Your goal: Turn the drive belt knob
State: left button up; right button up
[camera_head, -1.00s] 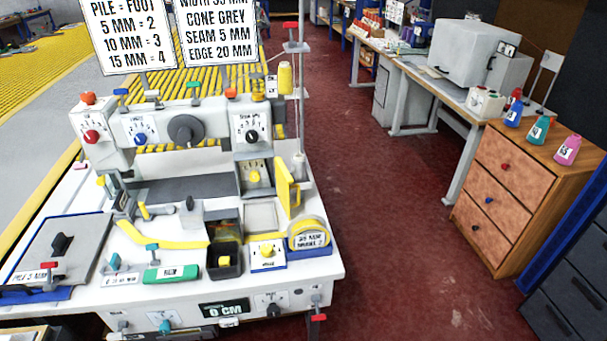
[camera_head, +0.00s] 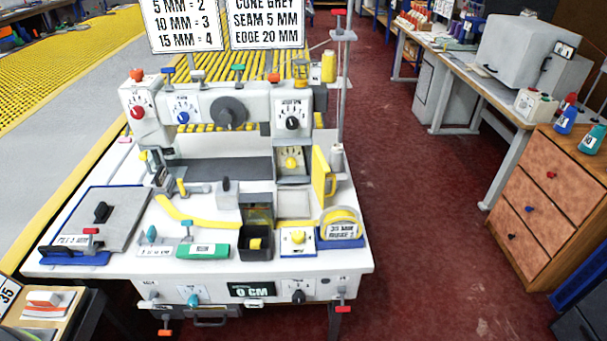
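The white binding machine (camera_head: 215,150) stands on a white table. Its head carries a red knob (camera_head: 137,112), a blue knob (camera_head: 183,117), a large dark grey wheel (camera_head: 229,113) and a black knob (camera_head: 292,123). A yellow knob (camera_head: 291,162) sits lower on the right. The table's front panel has a teal knob (camera_head: 193,300), a black knob (camera_head: 297,296) and a display (camera_head: 251,290) reading "0 CM". The knob labels are too small to read, so I cannot tell which is the drive belt knob. Neither of my grippers is in view.
A wooden drawer cabinet (camera_head: 545,190) and a long workbench (camera_head: 480,85) stand on the right. The red floor (camera_head: 425,240) between is clear.

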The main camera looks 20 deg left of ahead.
aim_at(290, 162)
jog(key=i+l+u, duration=0.15)
jog(key=u, duration=0.25)
jog(key=i+l+u, duration=0.1)
jog(key=u, duration=0.25)
jog(key=i+l+u, duration=0.1)
jog(key=l+u, duration=0.3)
jog(key=i+l+u, duration=0.1)
jog(key=u, duration=0.25)
jog(key=i+l, duration=0.15)
jog(key=l, duration=0.25)
jog(key=i+l+u, duration=0.1)
jog(key=l, duration=0.25)
jog(key=i+l+u, duration=0.1)
jog(key=l, duration=0.3)
jog(key=i+l, duration=0.25)
jog(key=l, duration=0.2)
